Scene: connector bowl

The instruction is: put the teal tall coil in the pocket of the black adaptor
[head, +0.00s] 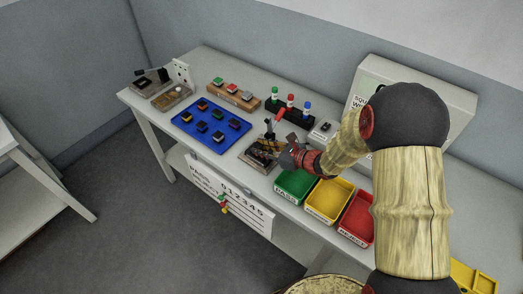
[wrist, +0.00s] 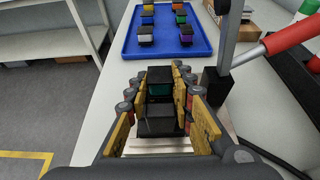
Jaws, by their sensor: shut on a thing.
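A black block-like part (wrist: 155,124), which looks like the black adaptor, shows between the fingers on the near side of the coil. Its pocket cannot be made out, and I cannot tell whether coil and adaptor touch. In the head view my gripper (head: 289,153) is low at the right side of the lever fixture (head: 260,159), and the coil is too small to make out there.
A blue tray (head: 187,125) with several coloured blocks lies left of the fixture. A lever with a red handle (wrist: 290,36) rises close to the right of my gripper. Green (head: 292,184), yellow (head: 327,201) and red (head: 358,218) bins line the front edge.

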